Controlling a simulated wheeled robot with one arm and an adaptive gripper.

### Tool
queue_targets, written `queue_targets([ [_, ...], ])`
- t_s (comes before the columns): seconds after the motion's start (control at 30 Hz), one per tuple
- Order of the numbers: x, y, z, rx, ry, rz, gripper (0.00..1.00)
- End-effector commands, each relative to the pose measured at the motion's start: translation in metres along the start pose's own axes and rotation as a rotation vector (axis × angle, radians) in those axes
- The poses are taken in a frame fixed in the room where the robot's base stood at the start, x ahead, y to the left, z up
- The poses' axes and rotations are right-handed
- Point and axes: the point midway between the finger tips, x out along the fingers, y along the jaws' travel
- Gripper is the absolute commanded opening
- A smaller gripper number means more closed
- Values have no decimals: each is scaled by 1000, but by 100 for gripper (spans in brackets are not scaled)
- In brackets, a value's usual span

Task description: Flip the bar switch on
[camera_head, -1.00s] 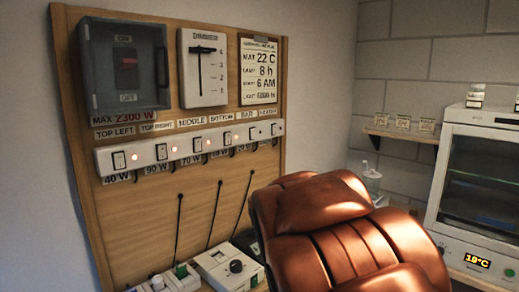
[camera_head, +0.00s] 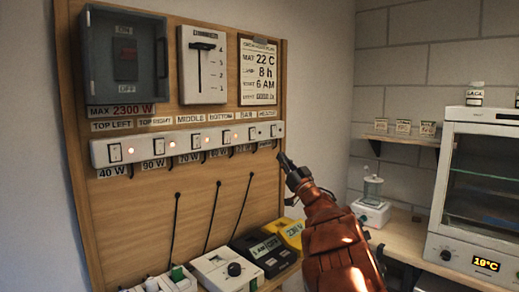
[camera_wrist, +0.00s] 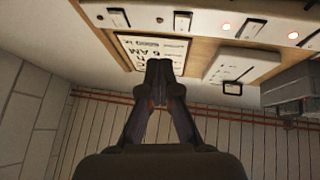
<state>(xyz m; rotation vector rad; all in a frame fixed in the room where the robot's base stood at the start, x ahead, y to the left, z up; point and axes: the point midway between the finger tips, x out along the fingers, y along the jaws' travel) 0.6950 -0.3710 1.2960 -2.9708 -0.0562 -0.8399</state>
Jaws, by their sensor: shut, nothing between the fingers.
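The bar switch (camera_head: 252,133) is a small white rocker, fifth from the left on the white switch strip (camera_head: 183,143), under the "BAR" label. In the wrist view, turned upside down, it appears to be the middle rocker (camera_wrist: 182,20), just beyond my fingertips. The small lamp (camera_wrist: 159,19) beside it looks unlit. My gripper (camera_head: 283,158) is shut and empty, below the strip's right end and apart from it in the head view. Its closed fingers (camera_wrist: 158,66) point toward the strip in the wrist view. The rocker's tilt is too small to read.
Other rockers flank it closely, with the heater rocker (camera_head: 274,130) to its right. Several strip lamps glow red. A grey breaker box (camera_head: 103,72) and a slider panel (camera_head: 186,85) hang above. Plugs and boxes (camera_head: 262,250) stand below. A glass-door cabinet (camera_head: 478,190) is at right.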

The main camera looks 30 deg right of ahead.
Motion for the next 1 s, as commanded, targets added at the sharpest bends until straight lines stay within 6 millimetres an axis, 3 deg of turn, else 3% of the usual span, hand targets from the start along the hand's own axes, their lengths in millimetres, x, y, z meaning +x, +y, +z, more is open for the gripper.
queue_targets([
  [0.2,-19,-4,0,56,92,-142,0],
  [0.63,-21,-7,-2,68,108,-172,0],
  [0.83,-12,-9,-4,68,108,-174,0],
  [1.0,7,-12,-7,68,108,-173,0],
])
